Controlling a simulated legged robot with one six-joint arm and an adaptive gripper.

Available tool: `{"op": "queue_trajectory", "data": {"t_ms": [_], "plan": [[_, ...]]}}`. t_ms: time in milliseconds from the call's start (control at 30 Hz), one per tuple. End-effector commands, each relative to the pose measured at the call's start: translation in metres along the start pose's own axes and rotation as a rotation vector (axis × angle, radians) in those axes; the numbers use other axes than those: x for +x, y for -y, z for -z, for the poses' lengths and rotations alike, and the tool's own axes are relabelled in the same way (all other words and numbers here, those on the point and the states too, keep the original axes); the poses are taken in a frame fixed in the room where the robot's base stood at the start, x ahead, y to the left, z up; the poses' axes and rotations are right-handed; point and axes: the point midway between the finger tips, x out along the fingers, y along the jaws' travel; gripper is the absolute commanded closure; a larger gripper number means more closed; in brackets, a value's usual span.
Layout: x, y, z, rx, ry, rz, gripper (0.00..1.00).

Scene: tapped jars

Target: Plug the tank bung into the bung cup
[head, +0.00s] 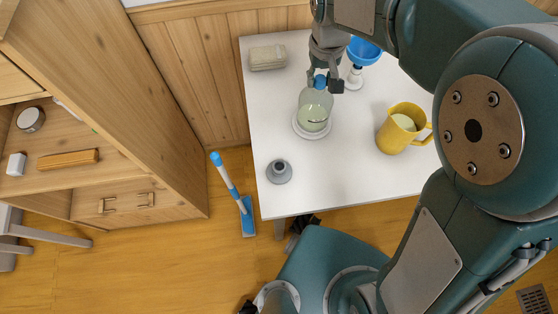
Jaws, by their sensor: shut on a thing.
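The tank bung (320,81) looks like the small blue stopper at the top of a clear jar (313,110) of pale green liquid. My gripper (325,84) points down over the jar and is shut on this bung, with a finger on each side. I cannot tell whether the bung is still seated in the jar's mouth or just above it. The bung cup appears to be the small grey round holder (279,171) with a dark opening, upright near the table's front left corner. It stands apart from the jar and my gripper.
The jar stands on a white round base (299,126) on the white table (345,185). A yellow mug (395,134) is at right, a blue funnel on a stand (364,52) behind my gripper, and a beige block (267,57) at back left. The table between jar and grey holder is clear.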

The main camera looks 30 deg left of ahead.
Motion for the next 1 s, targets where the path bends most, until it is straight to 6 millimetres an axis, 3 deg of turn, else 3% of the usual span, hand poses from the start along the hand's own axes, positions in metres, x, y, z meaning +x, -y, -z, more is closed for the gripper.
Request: {"op": "queue_trajectory", "data": {"t_ms": [1000], "plan": [[-0.016,0.0,0.0,0.0,0.0,0.001,1.0]]}}
